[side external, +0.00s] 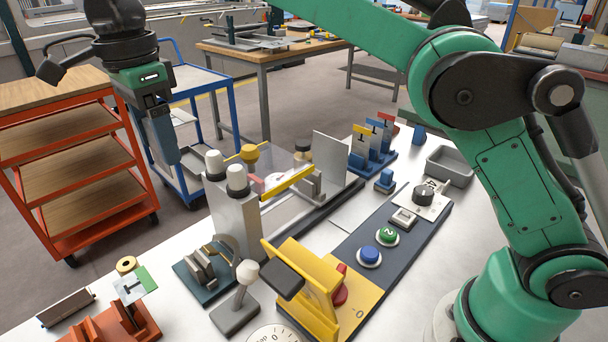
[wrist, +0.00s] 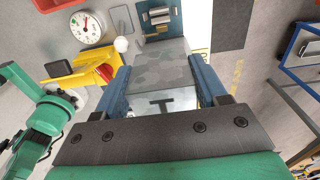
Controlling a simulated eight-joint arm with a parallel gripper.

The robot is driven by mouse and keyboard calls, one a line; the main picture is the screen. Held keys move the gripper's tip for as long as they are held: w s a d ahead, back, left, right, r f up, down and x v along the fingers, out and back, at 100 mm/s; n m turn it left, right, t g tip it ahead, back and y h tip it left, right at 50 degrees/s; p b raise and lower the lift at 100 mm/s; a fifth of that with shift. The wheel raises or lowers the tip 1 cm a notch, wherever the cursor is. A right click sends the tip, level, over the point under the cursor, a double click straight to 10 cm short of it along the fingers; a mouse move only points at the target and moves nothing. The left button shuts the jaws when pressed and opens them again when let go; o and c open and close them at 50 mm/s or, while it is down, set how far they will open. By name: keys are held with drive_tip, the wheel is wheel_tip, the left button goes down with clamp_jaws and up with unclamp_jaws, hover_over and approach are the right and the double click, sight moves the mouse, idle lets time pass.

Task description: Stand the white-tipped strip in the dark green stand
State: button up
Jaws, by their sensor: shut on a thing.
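My gripper (side external: 168,157) hangs in the air at the upper left of the side external view, beyond the bench's far edge. In the wrist view its two blue fingers (wrist: 160,76) are shut on a flat strip. The strip (wrist: 160,62) is mottled grey, with a pale end and a dark T mark near my palm; its other end points away. In the side view the strip is hidden or too hard to make out. The dark green stand (side external: 183,269) with upright metal plates is on the bench, lower than my gripper and right of it. It also shows in the wrist view (wrist: 150,33), past the strip's far end.
A grey block with white knobs (side external: 236,220) stands close beside the stand. A white-knobbed lever (side external: 236,312) and a yellow bracket (side external: 310,285) are nearby. An orange stand (side external: 140,325) holds a green-tipped strip. A blue rack (side external: 373,160) holds other tipped strips.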

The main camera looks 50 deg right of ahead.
approach(200, 260)
wheel_tip(200, 260, down, 5)
drive_tip(key=shift+d+f, duration=0.1)
drive_tip(key=shift+f, duration=0.05)
idle(0.7)
drive_tip(key=shift+f, duration=1.5)
idle(0.5)
drive_tip(key=o, duration=0.9)
wheel_tip(200, 260, up, 9)
idle(0.5)
